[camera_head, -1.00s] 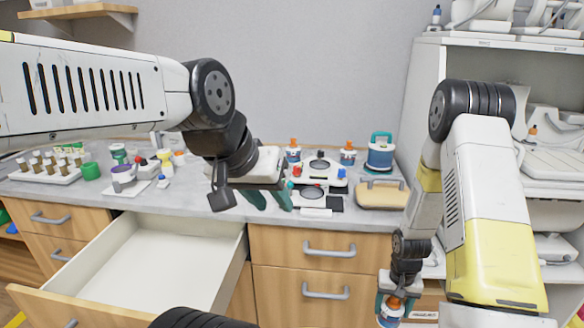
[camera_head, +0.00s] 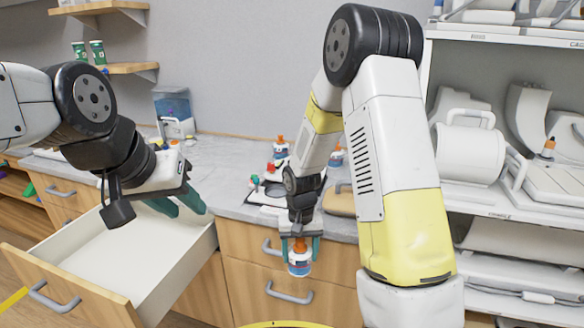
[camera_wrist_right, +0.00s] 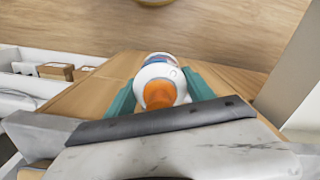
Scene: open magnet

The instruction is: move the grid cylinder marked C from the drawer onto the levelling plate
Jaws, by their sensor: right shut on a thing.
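My right gripper (camera_head: 300,249) is shut on a white and blue cylinder with an orange top (camera_head: 299,262), held upright in front of the counter's drawer fronts. The same cylinder (camera_wrist_right: 158,85) sits between the teal fingers in the right wrist view; I cannot read its letter. The open drawer (camera_head: 125,255) at the left looks empty in the part I see. My left gripper (camera_head: 177,205) is open and empty over the drawer's back right side. A white plate with coloured knobs, seemingly the levelling plate (camera_head: 262,195), lies on the counter, partly hidden by my right arm.
Two similar orange-topped cylinders, one on the left (camera_head: 281,150) and one on the right (camera_head: 336,157), stand farther back on the grey counter (camera_head: 230,160). A tan case (camera_head: 340,202) is partly behind my right arm. White shelves (camera_head: 500,210) stand close at the right.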

